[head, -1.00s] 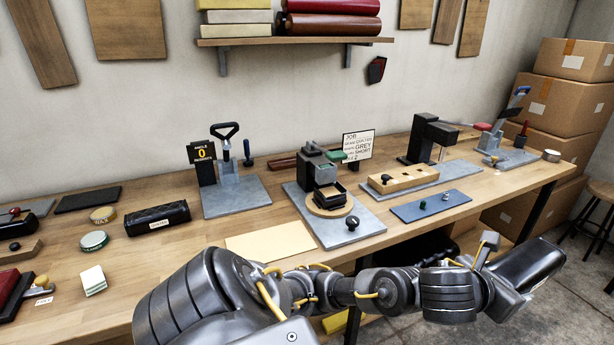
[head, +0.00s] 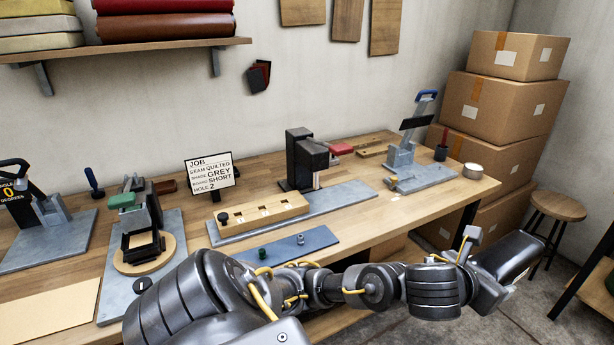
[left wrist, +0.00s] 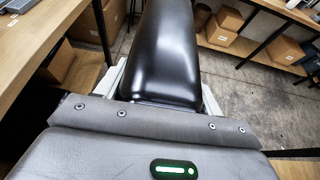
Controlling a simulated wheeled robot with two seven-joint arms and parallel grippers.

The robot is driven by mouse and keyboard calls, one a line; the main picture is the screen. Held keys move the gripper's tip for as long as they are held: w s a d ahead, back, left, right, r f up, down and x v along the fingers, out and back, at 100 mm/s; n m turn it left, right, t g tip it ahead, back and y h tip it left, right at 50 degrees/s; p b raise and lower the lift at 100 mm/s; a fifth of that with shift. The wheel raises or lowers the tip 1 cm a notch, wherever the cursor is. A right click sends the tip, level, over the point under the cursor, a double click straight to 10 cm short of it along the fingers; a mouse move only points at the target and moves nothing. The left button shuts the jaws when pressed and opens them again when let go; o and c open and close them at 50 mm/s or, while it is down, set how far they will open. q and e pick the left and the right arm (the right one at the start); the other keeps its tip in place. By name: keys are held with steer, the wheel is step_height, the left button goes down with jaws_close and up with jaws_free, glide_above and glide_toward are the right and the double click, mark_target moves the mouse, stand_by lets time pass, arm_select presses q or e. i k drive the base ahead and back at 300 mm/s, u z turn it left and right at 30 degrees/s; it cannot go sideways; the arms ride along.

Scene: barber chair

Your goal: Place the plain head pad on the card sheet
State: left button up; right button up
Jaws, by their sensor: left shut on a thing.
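The plain head pad (head: 512,258) is a smooth black block at the far end of my left arm, at the right of the head view. My left gripper (head: 482,268) is shut on it, out past the bench's front edge and above the floor. In the left wrist view the glossy black pad (left wrist: 168,55) stretches away between the pale fingers. The card sheet (head: 45,302) is a flat beige sheet on the bench at the lower left, cut off by the picture's edge. It lies far left of the gripper and pad. My right gripper is out of view.
A pegged wooden block (head: 258,214), a blue-grey plate (head: 285,245) and a press (head: 305,160) are on the bench. A round wooden disc fixture (head: 150,252) stands beside the card sheet. Cardboard boxes (head: 495,105) and a stool (head: 557,207) are at the right.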

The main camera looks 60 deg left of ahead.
mark_target(40, 313)
steer(key=i, duration=1.8)
steer(key=u, duration=4.35)
steer(key=i, duration=1)
steer(key=z, duration=0.05)
